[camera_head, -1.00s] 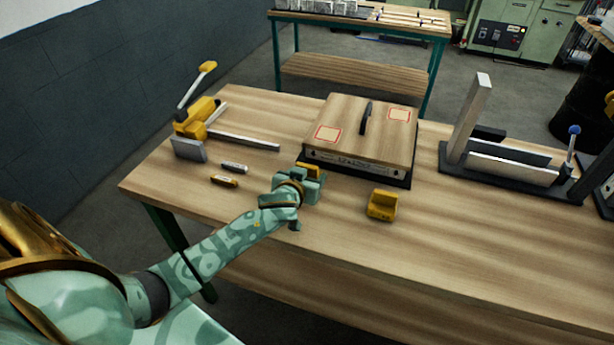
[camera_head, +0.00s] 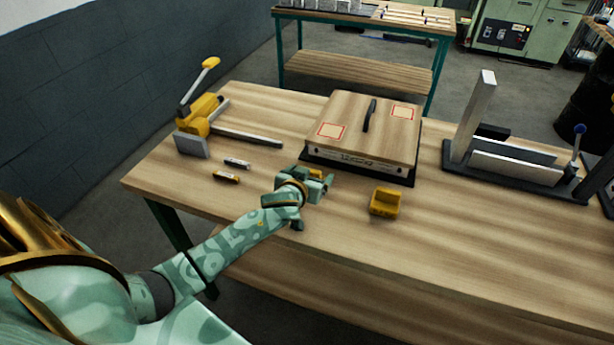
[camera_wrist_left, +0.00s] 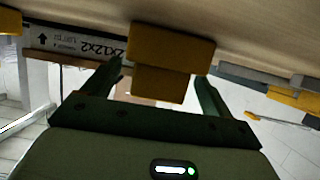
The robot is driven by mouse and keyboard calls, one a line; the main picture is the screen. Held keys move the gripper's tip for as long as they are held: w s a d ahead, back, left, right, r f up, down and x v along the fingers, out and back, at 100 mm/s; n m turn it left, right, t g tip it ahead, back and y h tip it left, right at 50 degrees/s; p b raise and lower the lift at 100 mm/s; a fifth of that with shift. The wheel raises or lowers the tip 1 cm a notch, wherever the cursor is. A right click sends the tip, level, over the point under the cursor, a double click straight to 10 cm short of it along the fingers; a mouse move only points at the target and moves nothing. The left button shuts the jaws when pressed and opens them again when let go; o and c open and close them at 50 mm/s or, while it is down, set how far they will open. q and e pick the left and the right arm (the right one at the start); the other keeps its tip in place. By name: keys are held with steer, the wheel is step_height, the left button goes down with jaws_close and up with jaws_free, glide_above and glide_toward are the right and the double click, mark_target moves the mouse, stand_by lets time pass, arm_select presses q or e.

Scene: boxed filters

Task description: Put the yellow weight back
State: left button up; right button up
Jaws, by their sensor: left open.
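One yellow weight (camera_head: 315,172) stands on the bench at the front edge of the flat box, mostly hidden behind my left gripper (camera_head: 322,182). In the left wrist view this stepped yellow weight (camera_wrist_left: 170,48) sits in front of the open left gripper (camera_wrist_left: 160,85), its narrower part lined up between the two fingers. I cannot tell whether a finger touches it. A second yellow weight (camera_head: 384,202) stands on the bench to the right, apart from the gripper. My right gripper is out of view.
A yellow clamp tool (camera_head: 200,125) and two small marker-like pieces (camera_head: 226,177) lie on the left. A grey metal fixture (camera_head: 515,165) with a blue-knobbed lever stands on the right. The bench front (camera_head: 450,260) is clear. A black handle (camera_head: 370,115) rises from the lid.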

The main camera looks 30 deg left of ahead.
arm_select(q)
steer(key=shift+r+p, duration=0.3)
steer(key=shift+r, duration=0.1)
steer(key=p+v, duration=0.2)
steer(key=v, duration=0.8)
steer(key=shift+s+d+r, duration=0.15)
steer(key=shift+s+r, duration=0.05)
steer(key=shift+s, duration=0.15)
steer(key=shift+s+d+r+p, duration=0.1)
steer(key=shift+s+r+p, duration=0.2)
steer(key=shift+s, duration=0.3)
